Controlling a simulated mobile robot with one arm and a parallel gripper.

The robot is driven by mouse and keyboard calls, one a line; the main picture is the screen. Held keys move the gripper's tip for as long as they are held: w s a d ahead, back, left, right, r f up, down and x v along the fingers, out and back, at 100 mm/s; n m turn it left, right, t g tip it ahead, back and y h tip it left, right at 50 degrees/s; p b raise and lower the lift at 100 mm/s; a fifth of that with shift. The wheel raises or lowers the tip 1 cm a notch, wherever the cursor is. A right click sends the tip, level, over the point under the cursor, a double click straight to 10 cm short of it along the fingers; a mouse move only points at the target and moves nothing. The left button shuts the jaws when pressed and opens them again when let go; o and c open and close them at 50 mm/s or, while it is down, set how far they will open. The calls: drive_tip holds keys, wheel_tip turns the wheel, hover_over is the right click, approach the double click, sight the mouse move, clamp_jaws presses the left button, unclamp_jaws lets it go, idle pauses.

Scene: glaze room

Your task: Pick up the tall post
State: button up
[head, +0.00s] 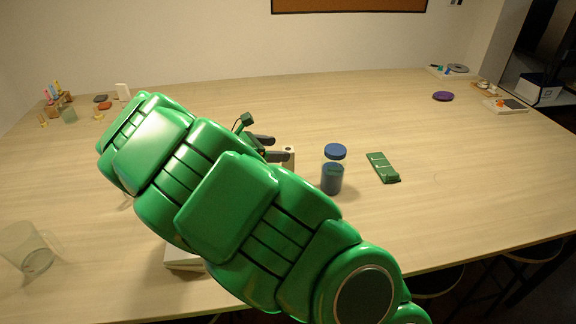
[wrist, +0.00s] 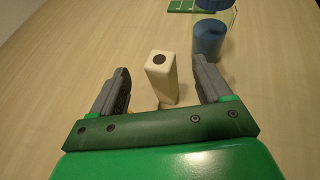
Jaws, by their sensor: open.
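The tall post (wrist: 161,80) is a cream, square-sided block with a dark round spot on its top. In the wrist view it stands upright between the two open fingers of my gripper (wrist: 160,88), with a gap on each side. In the head view only the upper part of the post (head: 289,154) shows, beside the dark fingers of my gripper (head: 265,148); my green arm hides its lower part.
A blue-lidded jar (head: 333,170) stands just right of the post, and a green board (head: 383,167) lies beyond it. A clear glass (head: 28,250) is at the front left. Small items line the far edges; the table's middle back is clear.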

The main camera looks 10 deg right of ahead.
sight(290, 148)
drive_tip(key=shift+x, duration=2.7)
drive_tip(key=shift+w+f, duration=0.1)
clamp_jaws()
drive_tip(key=shift+a+r, duration=0.1)
drive_tip(key=shift+r, duration=0.2)
drive_tip(key=r, duration=0.3)
drive_tip(key=shift+s, duration=0.25)
drive_tip(key=s+r, duration=0.9)
drive_tip(key=s, duration=0.4)
drive_tip(key=shift+s+r, duration=0.2)
drive_tip(key=shift+s, duration=0.05)
